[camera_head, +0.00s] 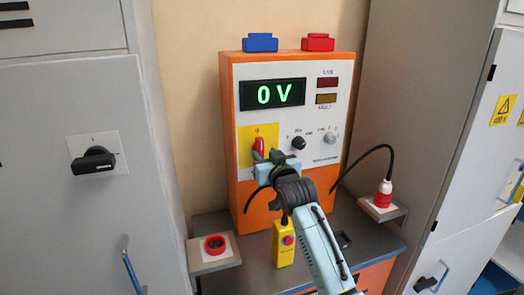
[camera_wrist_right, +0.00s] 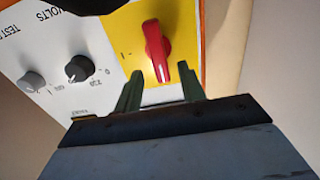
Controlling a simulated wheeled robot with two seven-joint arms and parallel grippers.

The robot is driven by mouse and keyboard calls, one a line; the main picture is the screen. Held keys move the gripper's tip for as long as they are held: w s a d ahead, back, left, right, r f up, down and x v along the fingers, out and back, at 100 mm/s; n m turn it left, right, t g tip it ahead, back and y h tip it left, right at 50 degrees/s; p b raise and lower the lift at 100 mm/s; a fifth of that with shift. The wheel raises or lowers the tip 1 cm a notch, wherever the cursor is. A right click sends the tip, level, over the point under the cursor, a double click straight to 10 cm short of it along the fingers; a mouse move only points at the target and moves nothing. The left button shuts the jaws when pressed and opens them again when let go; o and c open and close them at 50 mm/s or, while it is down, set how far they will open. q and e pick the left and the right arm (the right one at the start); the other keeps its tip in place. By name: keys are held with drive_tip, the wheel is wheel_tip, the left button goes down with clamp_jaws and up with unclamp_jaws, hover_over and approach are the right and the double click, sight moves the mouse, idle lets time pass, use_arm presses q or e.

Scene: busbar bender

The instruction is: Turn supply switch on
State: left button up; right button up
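The supply switch is a red rotary knob on a yellow plate on the front of the orange and white supply box; in the head view it shows just above my right gripper (camera_head: 264,160). In the right wrist view the red knob (camera_wrist_right: 156,48) is close, its handle slightly tilted. The right gripper's two fingers (camera_wrist_right: 161,76) are open, one to each side of the knob's near end, with gaps visible. No contact can be made out. The display (camera_head: 273,94) reads a green "0 V". My left gripper is not in view.
Two smaller knobs, black (camera_head: 298,143) and grey (camera_head: 330,138), sit right of the switch. A yellow pendant (camera_head: 284,245) stands below the box. A red plug with a black cable (camera_head: 384,193) is at right. Grey cabinets flank both sides.

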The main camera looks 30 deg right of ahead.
sight(262, 149)
drive_tip(key=shift+x, duration=1.85)
clamp_jaws()
